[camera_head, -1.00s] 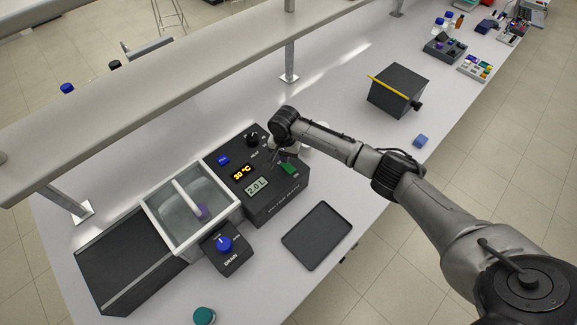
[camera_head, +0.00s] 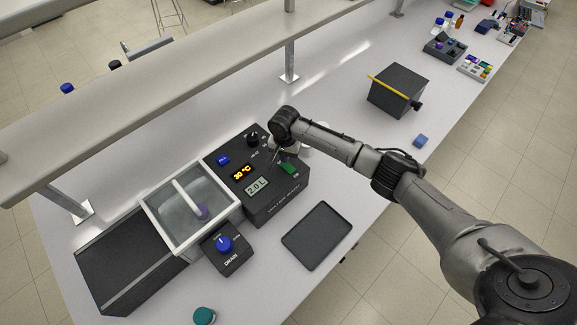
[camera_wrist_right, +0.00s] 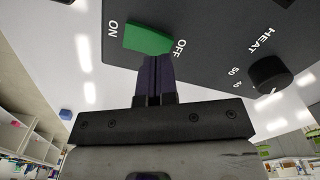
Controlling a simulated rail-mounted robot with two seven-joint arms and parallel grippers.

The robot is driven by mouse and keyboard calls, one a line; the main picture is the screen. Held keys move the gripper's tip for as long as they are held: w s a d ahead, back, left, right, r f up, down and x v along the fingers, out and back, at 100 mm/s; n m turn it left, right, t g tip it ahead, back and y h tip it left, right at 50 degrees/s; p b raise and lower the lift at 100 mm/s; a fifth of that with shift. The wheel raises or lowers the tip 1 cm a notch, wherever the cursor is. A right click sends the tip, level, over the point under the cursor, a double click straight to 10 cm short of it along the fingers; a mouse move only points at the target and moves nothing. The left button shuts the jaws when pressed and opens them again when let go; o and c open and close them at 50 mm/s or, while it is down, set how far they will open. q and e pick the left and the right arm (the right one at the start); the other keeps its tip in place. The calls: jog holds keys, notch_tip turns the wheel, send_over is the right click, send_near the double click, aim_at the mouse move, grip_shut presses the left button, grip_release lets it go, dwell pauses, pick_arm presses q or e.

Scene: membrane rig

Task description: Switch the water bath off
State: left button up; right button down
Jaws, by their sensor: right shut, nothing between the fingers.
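The water bath has a clear basin (camera_head: 180,222) and a dark control box (camera_head: 262,200) to its right. Its displays read 30 °C and 2.0 L. A green rocker switch (camera_head: 288,168) sits on the box; in the right wrist view the switch (camera_wrist_right: 148,38) lies between the marks ON and OFF. My right gripper (camera_head: 275,156) is over the box by the switch. In the right wrist view its shut, empty fingers (camera_wrist_right: 155,75) reach the switch's edge near OFF; I cannot tell whether they touch it. My left gripper is not in view.
A black HEAT knob (camera_wrist_right: 269,73) is close to the fingers. A drain box with a blue knob (camera_head: 224,243) stands in front of the basin. An empty dark tray (camera_head: 318,236) lies to the right. A shelf (camera_head: 150,85) overhangs the back.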

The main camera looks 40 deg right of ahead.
jog(key=shift+f, duration=0.15)
jog(key=shift+f, duration=0.5)
dwell(0.4)
jog(key=shift+f+b, duration=0.35)
jog(key=shift+f, duration=0.1)
jog(key=shift+f, duration=0.25)
dwell(0.4)
jog(key=shift+r+p, duration=0.5)
jog(key=shift+p, duration=0.15)
notch_tip(320, 180, up, 4)
jog(key=p, duration=0.5)
jog(key=shift+r, duration=0.1)
jog(key=shift+r+p, duration=0.95)
jog(key=shift+p, duration=0.25)
